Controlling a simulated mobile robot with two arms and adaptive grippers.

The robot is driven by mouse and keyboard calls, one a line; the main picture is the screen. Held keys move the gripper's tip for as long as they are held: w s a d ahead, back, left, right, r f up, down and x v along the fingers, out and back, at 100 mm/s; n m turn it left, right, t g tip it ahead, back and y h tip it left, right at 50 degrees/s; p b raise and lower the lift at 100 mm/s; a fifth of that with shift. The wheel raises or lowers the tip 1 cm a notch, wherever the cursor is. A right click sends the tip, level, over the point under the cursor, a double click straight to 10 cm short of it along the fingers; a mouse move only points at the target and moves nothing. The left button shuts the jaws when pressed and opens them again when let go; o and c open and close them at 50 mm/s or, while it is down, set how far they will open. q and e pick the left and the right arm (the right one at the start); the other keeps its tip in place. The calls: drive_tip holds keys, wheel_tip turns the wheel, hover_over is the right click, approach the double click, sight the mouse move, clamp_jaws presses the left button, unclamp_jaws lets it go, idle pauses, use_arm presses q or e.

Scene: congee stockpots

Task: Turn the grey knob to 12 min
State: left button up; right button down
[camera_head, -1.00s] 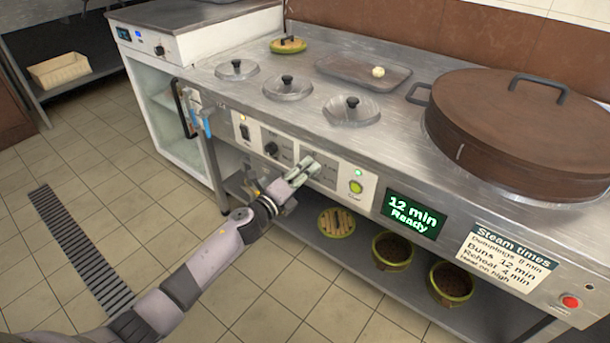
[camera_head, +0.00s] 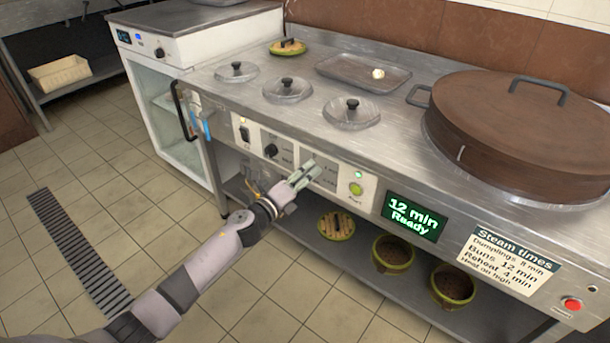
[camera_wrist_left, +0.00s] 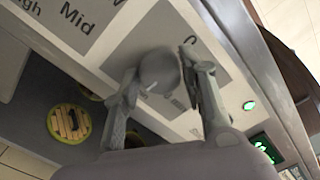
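The grey knob (camera_wrist_left: 158,72) is in the left wrist view, on a dark grey label panel whose lettering is mostly hidden. My left gripper (camera_wrist_left: 160,62) has one finger on each side of the knob. The fingers stand apart, with a small gap beside the knob, so it looks open around it. In the head view my left gripper (camera_head: 309,170) is at the front panel and hides the knob. The green display (camera_head: 413,216) reads "12 min Ready". My right gripper is not in view.
A black knob (camera_head: 271,150) is left of my gripper, and a lit green button (camera_head: 356,189) is right of it. A steam times card (camera_head: 507,262) and a red button (camera_head: 572,304) are farther right. Pots (camera_head: 393,253) stand on the lower shelf.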

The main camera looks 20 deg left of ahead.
use_arm(q)
drive_tip(key=o, duration=0.4)
drive_tip(key=shift+c, duration=0.2)
drive_tip(key=v, duration=1.2)
